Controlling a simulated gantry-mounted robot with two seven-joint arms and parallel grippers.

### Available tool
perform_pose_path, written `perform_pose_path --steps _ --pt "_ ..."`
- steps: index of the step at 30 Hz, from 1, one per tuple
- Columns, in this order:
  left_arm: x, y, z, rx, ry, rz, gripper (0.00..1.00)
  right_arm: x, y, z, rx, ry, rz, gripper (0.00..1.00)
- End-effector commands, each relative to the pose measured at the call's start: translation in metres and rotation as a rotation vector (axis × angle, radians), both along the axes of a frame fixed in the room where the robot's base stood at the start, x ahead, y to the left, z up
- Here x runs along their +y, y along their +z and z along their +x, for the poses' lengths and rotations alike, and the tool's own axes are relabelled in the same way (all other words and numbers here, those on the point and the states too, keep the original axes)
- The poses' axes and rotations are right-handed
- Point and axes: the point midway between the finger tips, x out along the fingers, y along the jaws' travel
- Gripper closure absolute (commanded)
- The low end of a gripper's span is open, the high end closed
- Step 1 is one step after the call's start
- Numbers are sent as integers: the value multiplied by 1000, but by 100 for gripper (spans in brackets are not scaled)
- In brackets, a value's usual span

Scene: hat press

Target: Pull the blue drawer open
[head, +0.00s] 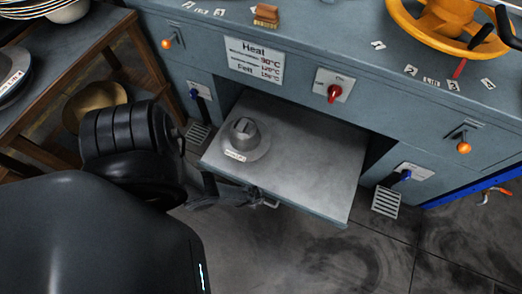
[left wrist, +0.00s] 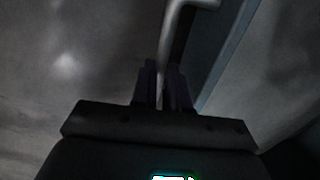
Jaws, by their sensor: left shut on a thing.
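The drawer (head: 310,165) stands pulled out from the grey-blue cabinet. Its top is a bare grey metal plate with a thin blue-grey front edge. A grey metal hat form (head: 244,135) with a label sits on its left part. My left gripper (head: 252,193) is at the drawer's front edge, shut on the metal handle (head: 272,205). In the left wrist view the fingers (left wrist: 162,85) close around one end of the handle bar (left wrist: 170,45), with the blue-grey drawer front (left wrist: 222,60) beside it. My right gripper is not in view.
The cabinet (head: 300,60) carries a red knob (head: 334,93), orange levers, blue side levers and a yellow wheel (head: 440,30). A wooden rack (head: 70,55) with plates and a brass hat form stands at left. Dark floor (head: 310,255) in front of the drawer is clear.

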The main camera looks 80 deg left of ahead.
Motion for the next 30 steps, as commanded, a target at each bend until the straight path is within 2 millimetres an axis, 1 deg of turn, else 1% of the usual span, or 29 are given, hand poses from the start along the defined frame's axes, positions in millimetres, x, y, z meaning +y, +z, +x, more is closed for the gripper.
perform_pose_path --steps 1,7,12,21,22,26,27,30 --pt "-7 2 -4 0 -1 -3 100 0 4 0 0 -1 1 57" --pt "-21 0 -15 -2 -2 -3 100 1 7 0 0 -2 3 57" --pt "-24 0 -18 -1 -1 -2 100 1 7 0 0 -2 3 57" --pt "-24 -1 -18 -1 -1 -2 100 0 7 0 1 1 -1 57" --pt "-24 -1 -18 -1 -1 -2 82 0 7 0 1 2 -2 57" --pt "-24 -1 -18 0 -1 -1 62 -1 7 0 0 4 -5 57" --pt "-24 -1 -18 0 -1 -1 60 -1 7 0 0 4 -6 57" --pt "-23 -1 -18 1 0 -1 60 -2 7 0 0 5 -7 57"
